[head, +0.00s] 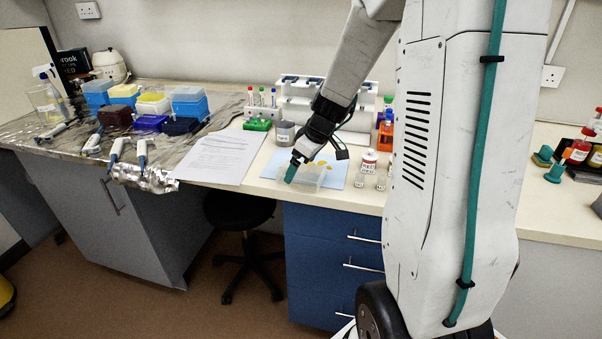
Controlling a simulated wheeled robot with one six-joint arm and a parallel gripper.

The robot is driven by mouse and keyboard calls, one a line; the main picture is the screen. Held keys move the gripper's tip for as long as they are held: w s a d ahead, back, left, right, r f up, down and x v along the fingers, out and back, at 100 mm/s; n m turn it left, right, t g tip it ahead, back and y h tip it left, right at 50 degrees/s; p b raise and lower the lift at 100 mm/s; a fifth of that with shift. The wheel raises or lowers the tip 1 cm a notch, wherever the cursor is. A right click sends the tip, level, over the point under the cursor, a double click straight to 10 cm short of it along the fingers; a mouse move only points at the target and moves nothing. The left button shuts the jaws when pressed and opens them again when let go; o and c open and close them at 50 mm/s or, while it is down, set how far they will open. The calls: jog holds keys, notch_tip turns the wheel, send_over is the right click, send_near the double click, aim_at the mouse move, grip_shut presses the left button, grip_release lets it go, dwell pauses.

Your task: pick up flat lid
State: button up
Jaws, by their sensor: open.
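My gripper (291,174) is open and points down over the front of the bench, by a clear, low box-like item (311,177). A teal finger shows at its left side; the gap between the fingers is small and hard to see. The clear item lies partly on a light blue sheet (337,176), right of my gripper. I cannot tell whether it is the flat lid or a box with the lid on it, nor whether my fingers touch it. Small orange pieces (320,163) lie just behind it.
A red-and-white labelled jar (369,161) and small clear containers (360,181) stand to the right. A grey can (285,134) and a white rack (328,98) stand behind. A printed paper (217,156) lies left. The bench's front edge is close to my gripper.

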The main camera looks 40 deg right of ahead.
jog(key=c, duration=0.9)
jog(key=shift+r, duration=0.15)
